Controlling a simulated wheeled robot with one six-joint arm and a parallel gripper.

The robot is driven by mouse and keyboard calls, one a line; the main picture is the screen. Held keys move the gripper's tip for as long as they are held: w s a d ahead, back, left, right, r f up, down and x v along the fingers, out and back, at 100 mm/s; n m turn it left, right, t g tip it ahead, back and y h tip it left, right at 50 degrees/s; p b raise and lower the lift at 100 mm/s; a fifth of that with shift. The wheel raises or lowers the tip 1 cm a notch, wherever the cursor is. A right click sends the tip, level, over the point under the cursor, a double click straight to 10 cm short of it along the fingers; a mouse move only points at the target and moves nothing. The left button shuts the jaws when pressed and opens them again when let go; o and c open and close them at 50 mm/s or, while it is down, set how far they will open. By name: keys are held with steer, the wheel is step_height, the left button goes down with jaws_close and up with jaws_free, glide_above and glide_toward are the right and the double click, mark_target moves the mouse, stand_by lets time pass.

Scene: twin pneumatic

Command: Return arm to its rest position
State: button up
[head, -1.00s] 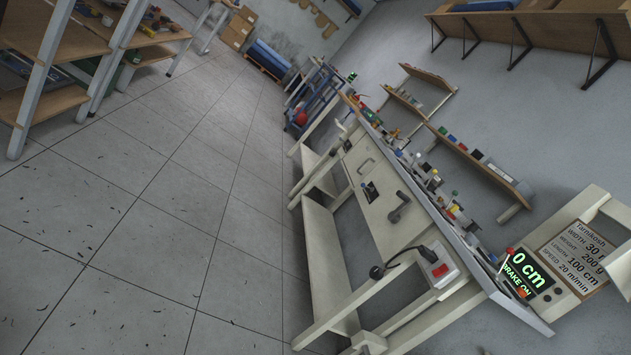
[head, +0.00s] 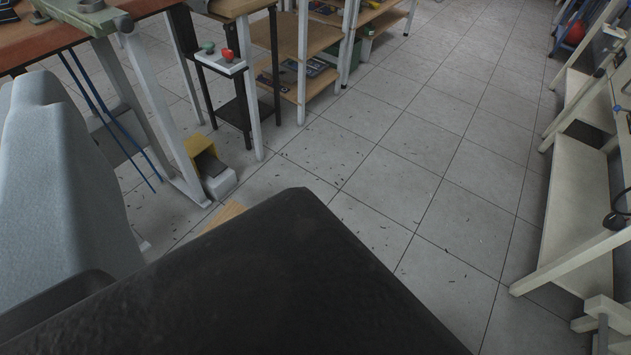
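My gripper and its fingertips do not show in the head view, so I cannot see whether it holds anything. The view is only slightly tilted and looks down over the tiled floor (head: 400,200). A large dark surface and a pale grey rounded shape fill the near foreground and left edge. I cannot tell for sure whether they are parts of my own body. They hide the floor below them.
A bench (head: 130,18) with a brown top stands at upper left. Beside it are a small stand with red and green buttons (head: 219,58) and a yellow pedal housing (head: 201,148). Wooden shelves (head: 283,38) stand behind. A cream frame (head: 575,215) lines the right.

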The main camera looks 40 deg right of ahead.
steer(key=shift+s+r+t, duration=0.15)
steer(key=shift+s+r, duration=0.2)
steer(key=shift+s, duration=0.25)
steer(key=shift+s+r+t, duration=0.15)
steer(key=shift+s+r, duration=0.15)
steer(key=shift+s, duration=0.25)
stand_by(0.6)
